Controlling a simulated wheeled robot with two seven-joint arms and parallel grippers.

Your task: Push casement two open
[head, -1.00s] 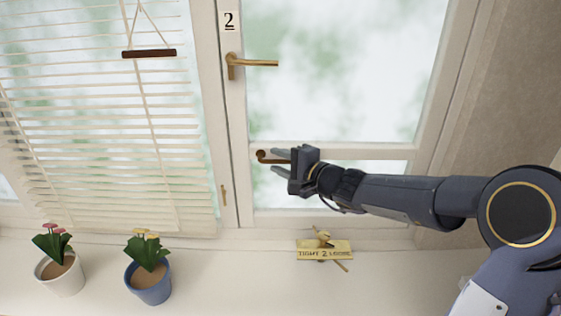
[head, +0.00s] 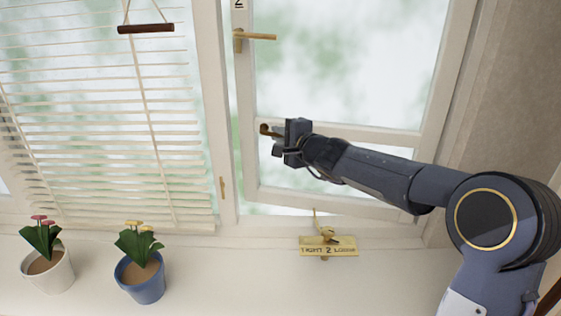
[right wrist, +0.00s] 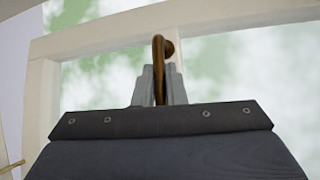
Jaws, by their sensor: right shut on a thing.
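Casement two (head: 345,133), white framed with a "2" label at its top left, stands ajar. A gap shows between its left edge and the fixed frame post. A brass lever handle (head: 258,37) points right on its upper left stile. My right gripper (head: 277,138) is at the lower left of the casement, shut on a small brown curved handle (head: 265,129). In the right wrist view the brown handle (right wrist: 160,62) stands between the two grey fingers (right wrist: 160,88). My left gripper is not in view.
A blind (head: 100,100) with a dark wooden bar (head: 146,28) covers the window to the left. Two flower pots, one white (head: 50,275) and one blue (head: 141,283), stand on the sill. A "TIGHT 2 LOOSE" sign (head: 329,250) is below the casement.

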